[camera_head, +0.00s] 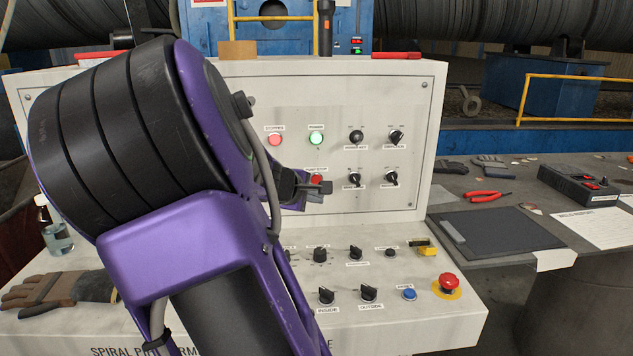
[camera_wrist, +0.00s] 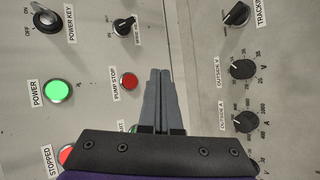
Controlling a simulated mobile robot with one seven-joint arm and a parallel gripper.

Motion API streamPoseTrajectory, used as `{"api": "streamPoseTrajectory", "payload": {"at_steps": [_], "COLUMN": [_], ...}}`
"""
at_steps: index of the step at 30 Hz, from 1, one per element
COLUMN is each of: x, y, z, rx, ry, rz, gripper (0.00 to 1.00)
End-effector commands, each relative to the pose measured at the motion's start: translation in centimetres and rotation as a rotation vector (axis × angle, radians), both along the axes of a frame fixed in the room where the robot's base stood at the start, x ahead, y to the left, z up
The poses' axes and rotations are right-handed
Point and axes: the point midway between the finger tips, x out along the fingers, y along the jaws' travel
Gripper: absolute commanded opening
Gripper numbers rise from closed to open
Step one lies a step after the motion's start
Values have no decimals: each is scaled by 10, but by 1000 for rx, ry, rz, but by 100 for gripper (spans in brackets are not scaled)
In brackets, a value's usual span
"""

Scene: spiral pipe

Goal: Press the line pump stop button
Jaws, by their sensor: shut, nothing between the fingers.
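The pump stop button is a round red button (camera_wrist: 130,81) on the upright face of the white control console, with the label "PUMP STOP" beside it in the wrist view. In the head view the red button (camera_head: 316,178) shows just above my gripper, which hides its lower part. My gripper (camera_head: 325,189) is shut and empty in front of the panel. In the wrist view its closed fingertips (camera_wrist: 160,72) lie just to the right of the red button. I cannot tell how far they are from the panel; no contact with the button shows.
Near the button are a green lit light (camera_head: 316,138), a red lit light (camera_head: 275,140) and black rotary knobs (camera_head: 356,137). The sloped lower panel has more knobs, a blue button (camera_head: 409,294) and a red emergency button (camera_head: 449,284). A glove (camera_head: 50,290) lies at left.

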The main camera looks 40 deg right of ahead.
Motion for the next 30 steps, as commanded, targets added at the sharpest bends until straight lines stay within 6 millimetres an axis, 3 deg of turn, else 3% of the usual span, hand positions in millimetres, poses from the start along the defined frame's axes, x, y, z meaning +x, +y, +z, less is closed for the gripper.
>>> {"api": "streamPoseTrajectory", "payload": {"at_steps": [5,14,30], "x": [22,48,53], "y": [-15,-30,-32], "z": [7,2,0], "rx": [-4,-2,0], "ry": [4,1,0], "rz": [-1,1,1], "gripper": [0,0,0]}}
